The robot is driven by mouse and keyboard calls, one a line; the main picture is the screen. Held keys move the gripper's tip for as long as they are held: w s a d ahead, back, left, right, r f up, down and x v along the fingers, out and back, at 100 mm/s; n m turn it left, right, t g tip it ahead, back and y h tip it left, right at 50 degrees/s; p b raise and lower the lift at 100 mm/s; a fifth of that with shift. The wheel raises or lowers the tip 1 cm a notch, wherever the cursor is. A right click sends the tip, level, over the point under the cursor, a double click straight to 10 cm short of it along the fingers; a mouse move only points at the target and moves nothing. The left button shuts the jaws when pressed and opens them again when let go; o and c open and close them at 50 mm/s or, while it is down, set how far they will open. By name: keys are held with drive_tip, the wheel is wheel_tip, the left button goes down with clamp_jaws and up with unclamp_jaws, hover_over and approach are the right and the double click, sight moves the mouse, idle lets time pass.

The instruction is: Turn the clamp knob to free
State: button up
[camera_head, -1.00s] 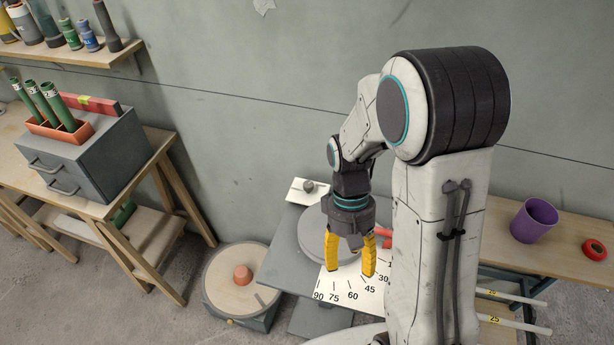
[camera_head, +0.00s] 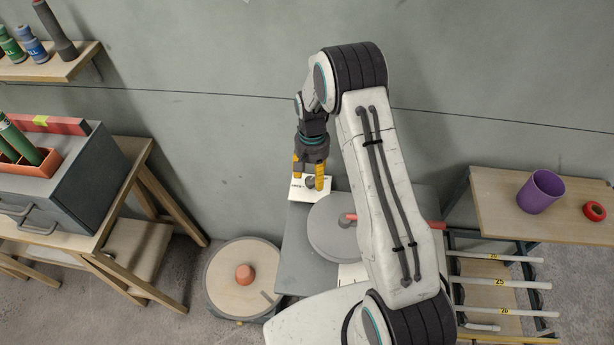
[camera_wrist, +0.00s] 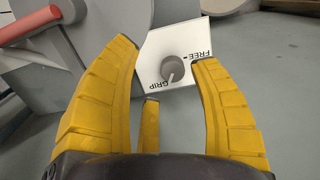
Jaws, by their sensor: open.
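The clamp knob (camera_wrist: 173,69) is a small grey round knob on a white plate (camera_wrist: 187,43) lettered FREE and GRIP. In the wrist view its pointer mark is towards the GRIP lettering. In the head view the knob (camera_head: 310,184) shows under my gripper (camera_head: 308,180), with the white plate (camera_head: 328,183) around it. My gripper also shows in the wrist view (camera_wrist: 160,55), with yellow fingers apart and empty. The knob appears between the fingertips and beyond them; I cannot tell whether any finger touches it.
A grey disc (camera_head: 335,222) with a red-handled lever (camera_head: 436,224) stands beside the plate on the grey bench. A wooden-topped reel (camera_head: 226,281) is on the left. A purple cup (camera_head: 540,191) and a red ring (camera_head: 593,211) are on the right table.

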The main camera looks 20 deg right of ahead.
sight(310, 181)
drive_tip(key=shift+w+r+m, duration=0.1)
drive_tip(key=shift+w+m, duration=0.5)
drive_tip(key=shift+w, duration=0.25)
drive_tip(key=shift+w+m+t, duration=0.3)
drive_tip(key=shift+m+t, duration=0.1)
drive_tip(key=shift+m, duration=0.5)
drive_tip(key=shift+f+p, duration=0.8)
drive_tip(key=shift+f, duration=2.85)
drive_tip(key=shift+s, duration=0.1)
clamp_jaws()
